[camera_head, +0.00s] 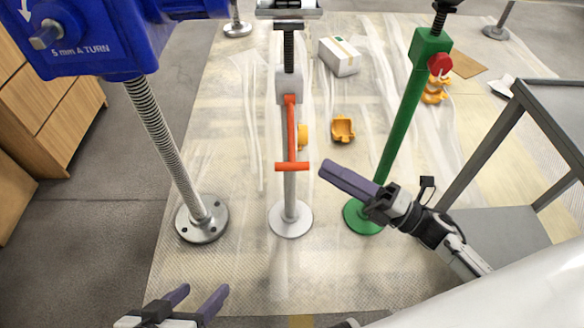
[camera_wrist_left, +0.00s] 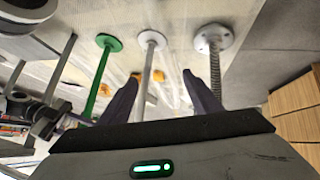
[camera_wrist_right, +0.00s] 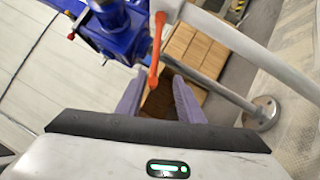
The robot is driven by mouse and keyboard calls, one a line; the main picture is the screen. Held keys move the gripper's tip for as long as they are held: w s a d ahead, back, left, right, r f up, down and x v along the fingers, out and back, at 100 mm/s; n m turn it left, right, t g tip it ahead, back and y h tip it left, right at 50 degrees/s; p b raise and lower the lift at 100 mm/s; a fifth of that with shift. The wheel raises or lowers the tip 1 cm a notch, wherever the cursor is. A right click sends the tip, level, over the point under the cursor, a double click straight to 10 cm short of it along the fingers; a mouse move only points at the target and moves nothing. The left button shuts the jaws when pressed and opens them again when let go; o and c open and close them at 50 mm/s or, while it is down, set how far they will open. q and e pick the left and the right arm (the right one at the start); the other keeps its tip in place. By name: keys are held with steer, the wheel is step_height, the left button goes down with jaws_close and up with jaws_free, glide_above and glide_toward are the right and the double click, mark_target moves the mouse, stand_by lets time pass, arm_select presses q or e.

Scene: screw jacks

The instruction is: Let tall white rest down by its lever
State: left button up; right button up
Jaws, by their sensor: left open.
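The tall white jack (camera_head: 290,200) stands upright on its round white base in the middle of the head view. Its orange lever (camera_head: 291,135) hangs down along the post and ends in a crossbar. The jack's post also shows in the left wrist view (camera_wrist_left: 147,75). My right gripper (camera_head: 325,168) is open, to the right of the lever and apart from it. In the right wrist view the lever (camera_wrist_right: 154,60) lies ahead of the gap between the fingers. My left gripper (camera_head: 203,292) is open and empty at the bottom left, low in front of the jacks.
A blue jack (camera_head: 110,45) on a steel screw stands left. A green jack (camera_head: 400,120) stands right, close behind my right gripper. Yellow-orange pieces (camera_head: 342,129) and a white box (camera_head: 339,57) lie on the sheeted floor. A grey metal frame (camera_head: 495,130) stands right, wooden drawers (camera_head: 45,100) left.

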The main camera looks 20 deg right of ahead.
mark_target(292, 165)
steer(key=w+a+n+g+y, duration=0.1)
steer(key=a, duration=0.1)
steer(key=w+a+r+n+g+y, duration=0.1)
steer(key=a+n, duration=0.1)
steer(key=a, duration=0.1)
steer(key=w+a+n+g+b, duration=0.1)
steer(key=a+n, duration=0.1)
steer(key=a, duration=0.1)
steer(key=shift+w+a+r+y, duration=0.1)
steer(key=shift+w+r+y, duration=0.1)
steer(key=shift+r+y, duration=0.15)
jaws_close()
